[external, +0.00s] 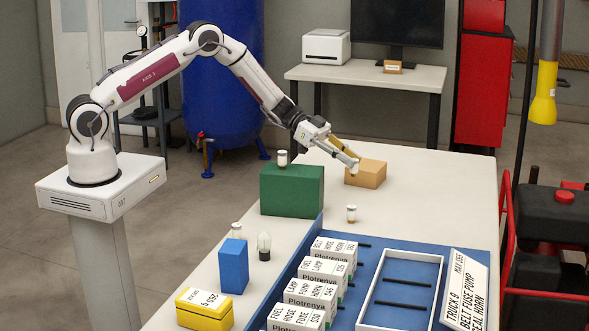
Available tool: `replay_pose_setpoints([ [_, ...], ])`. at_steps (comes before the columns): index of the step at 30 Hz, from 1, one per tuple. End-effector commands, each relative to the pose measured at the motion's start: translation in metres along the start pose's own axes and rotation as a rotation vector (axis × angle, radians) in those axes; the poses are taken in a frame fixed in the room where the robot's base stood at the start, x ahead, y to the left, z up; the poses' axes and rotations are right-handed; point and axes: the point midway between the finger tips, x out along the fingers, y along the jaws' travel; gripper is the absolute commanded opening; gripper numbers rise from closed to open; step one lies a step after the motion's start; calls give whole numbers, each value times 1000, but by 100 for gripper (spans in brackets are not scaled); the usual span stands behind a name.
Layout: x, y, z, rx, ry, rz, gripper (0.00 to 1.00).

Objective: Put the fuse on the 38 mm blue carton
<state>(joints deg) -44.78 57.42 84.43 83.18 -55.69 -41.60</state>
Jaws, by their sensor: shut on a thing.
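My gripper (350,163) is pointed down and to the right beside the tan box (372,173), at about the height of its top. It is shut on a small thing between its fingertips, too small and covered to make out. The blue carton (233,267) stands upright at the front left of the table, with nothing seen on its top. Small pale cylinders with brownish bands stand on the green box (300,190), on the bare table (351,213) and just behind the blue carton (237,230). I cannot tell which small part is the fuse.
A clear bulb with a dark base (264,246) stands right of the blue carton. A yellow box (204,309) is in front of it. A blue tray (322,247) holds several white labelled cartons, a white-rimmed bin (411,255) and a sign (465,292). The table's middle is mostly clear.

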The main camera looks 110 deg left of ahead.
Motion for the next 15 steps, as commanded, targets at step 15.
replay_pose_setpoints([
  [15, 13, 11, -18, 2, 1, -1, 2],
])
